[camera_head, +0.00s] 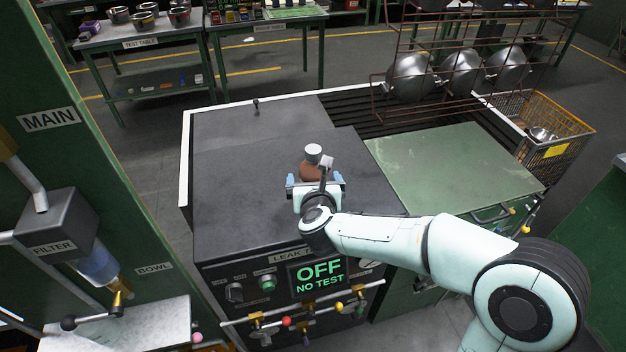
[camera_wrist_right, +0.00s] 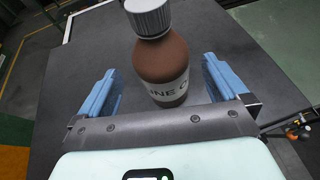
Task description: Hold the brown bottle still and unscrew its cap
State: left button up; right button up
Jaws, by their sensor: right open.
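The brown bottle (camera_head: 309,171) stands upright on the dark top of the leak-test bench (camera_head: 240,190). Its ribbed grey-white cap (camera_head: 313,152) is on its neck. My right gripper (camera_head: 316,184) is open at the near side of the bottle. In the right wrist view the bottle (camera_wrist_right: 162,65) stands between and a little beyond the two blue fingers (camera_wrist_right: 158,88), with gaps on both sides. Its white label is partly readable, and the cap (camera_wrist_right: 149,17) is at the top edge. My left gripper is not in view.
A small dark lever (camera_head: 256,105) stands at the bench's back. A green panel (camera_head: 455,168) lies to the right, with a rack of metal bowls (camera_head: 460,70) behind it. Colored valve knobs line the bench front. The bench top around the bottle is clear.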

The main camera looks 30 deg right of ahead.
jog(key=x, duration=0.2)
jog(key=f+x, duration=0.1)
jog(key=x, duration=0.2)
jog(key=shift+f, duration=0.15)
jog(key=c, duration=1.1)
